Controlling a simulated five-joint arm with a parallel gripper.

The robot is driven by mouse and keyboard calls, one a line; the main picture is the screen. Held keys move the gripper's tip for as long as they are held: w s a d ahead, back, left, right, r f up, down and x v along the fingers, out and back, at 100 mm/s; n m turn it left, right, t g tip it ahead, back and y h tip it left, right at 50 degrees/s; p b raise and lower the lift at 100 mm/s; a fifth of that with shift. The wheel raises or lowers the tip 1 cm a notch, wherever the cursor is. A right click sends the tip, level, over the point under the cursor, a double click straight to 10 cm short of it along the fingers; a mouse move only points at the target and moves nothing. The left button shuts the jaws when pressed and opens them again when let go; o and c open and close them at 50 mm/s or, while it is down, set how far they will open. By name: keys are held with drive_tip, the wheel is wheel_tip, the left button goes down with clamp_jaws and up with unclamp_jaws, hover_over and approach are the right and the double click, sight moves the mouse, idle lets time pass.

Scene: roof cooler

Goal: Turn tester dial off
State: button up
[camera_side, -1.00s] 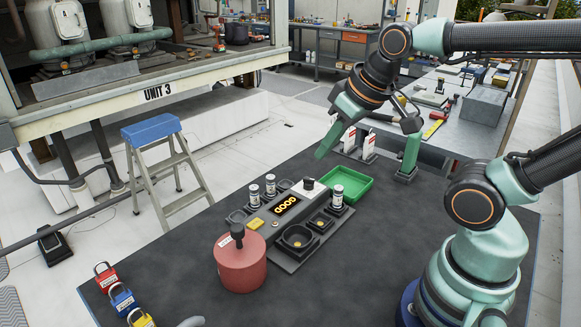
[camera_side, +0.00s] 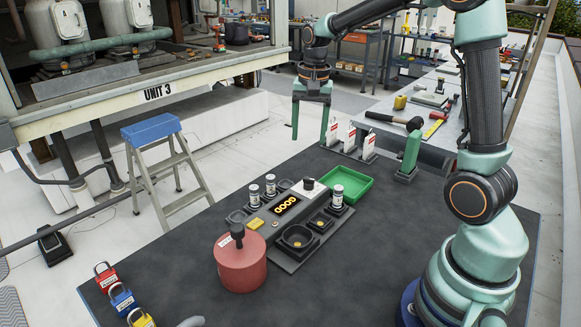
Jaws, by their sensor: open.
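The tester (camera_side: 272,228) is a dark panel unit on the black mat, with an orange lit display (camera_side: 286,206) that appears to read GOOD. At its far end a black knob on a white block (camera_side: 308,185) looks like the dial; its pointer setting is too small to tell. My gripper (camera_side: 309,138) hangs above and behind the tester, fingers pointing down, open and empty. It is clear of the knob and touches nothing.
A red cylinder (camera_side: 240,264) stands in front. White-and-red tags (camera_side: 348,138) and a green post (camera_side: 410,152) stand behind. Padlocks (camera_side: 122,299) lie front left. The mat's right side is clear.

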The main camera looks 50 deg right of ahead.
sight(309, 183)
drive_tip(key=f, duration=0.5)
drive_tip(key=w+d+f+m, duration=0.1)
drive_tip(key=f, duration=0.4)
drive_tip(key=d+f+m, duration=0.1)
drive_tip(key=f, duration=0.4)
drive_tip(key=shift+w+d+g, duration=0.15)
drive_tip(key=shift+d+g, duration=0.1)
drive_tip(key=shift+g, duration=0.15)
clamp_jaws()
